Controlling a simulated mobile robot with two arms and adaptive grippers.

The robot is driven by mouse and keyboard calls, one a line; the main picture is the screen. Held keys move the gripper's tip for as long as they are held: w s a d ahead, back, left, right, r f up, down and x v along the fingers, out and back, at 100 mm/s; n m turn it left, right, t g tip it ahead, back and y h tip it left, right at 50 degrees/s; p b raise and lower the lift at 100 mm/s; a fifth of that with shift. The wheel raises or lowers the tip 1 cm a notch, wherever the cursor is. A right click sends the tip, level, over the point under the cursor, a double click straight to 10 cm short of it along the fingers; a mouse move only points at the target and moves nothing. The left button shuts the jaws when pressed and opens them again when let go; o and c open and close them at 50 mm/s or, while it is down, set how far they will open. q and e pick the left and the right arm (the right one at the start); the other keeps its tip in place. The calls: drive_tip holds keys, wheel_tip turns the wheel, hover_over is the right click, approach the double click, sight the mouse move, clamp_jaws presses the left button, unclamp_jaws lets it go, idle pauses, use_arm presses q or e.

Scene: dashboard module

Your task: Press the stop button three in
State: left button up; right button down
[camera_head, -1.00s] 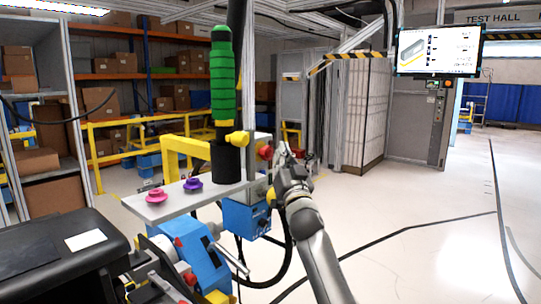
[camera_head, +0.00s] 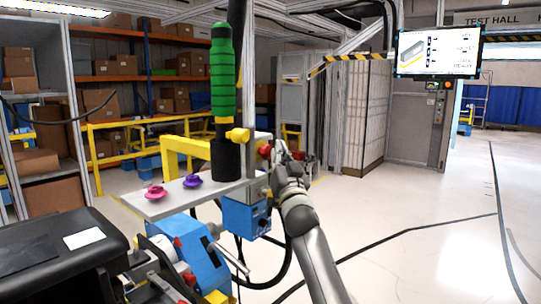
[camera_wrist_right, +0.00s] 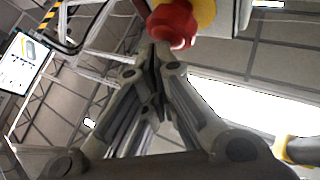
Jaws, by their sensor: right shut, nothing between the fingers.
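The red stop button (camera_head: 265,151) sits on the right side of the grey post beside the green-handled lever, facing right. My right gripper (camera_head: 278,147) is right beside it and partly overlaps it in the head view. In the right wrist view the red button (camera_wrist_right: 172,26) with its yellow surround (camera_wrist_right: 203,10) is at the top centre. There the shut, empty fingertips of my right gripper (camera_wrist_right: 156,52) reach its lower edge. I cannot tell whether they press it. My left gripper is not in view.
The green-handled lever (camera_head: 222,80) stands upright left of the button. A pink knob (camera_head: 155,192) and a purple knob (camera_head: 192,181) are on the grey plate (camera_head: 165,206). A blue box (camera_head: 245,217) hangs below. The screen (camera_head: 438,52) is at upper right. The floor at right is clear.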

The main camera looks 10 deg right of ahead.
drive_tip(key=shift+w+a, duration=0.15)
drive_tip(key=shift+w, duration=0.05)
idle(0.3)
drive_tip(key=shift+r, duration=0.1)
drive_tip(key=shift+s+d+p, duration=0.45)
drive_tip(key=shift+s+p, duration=0.15)
drive_tip(key=shift+s, duration=0.1)
drive_tip(key=s+d+p, duration=0.1)
drive_tip(key=s+p, duration=0.1)
drive_tip(key=s+d+p, duration=0.1)
drive_tip(key=s+d, duration=0.1)
drive_tip(key=shift+p, duration=0.4)
drive_tip(key=shift+w, duration=0.1)
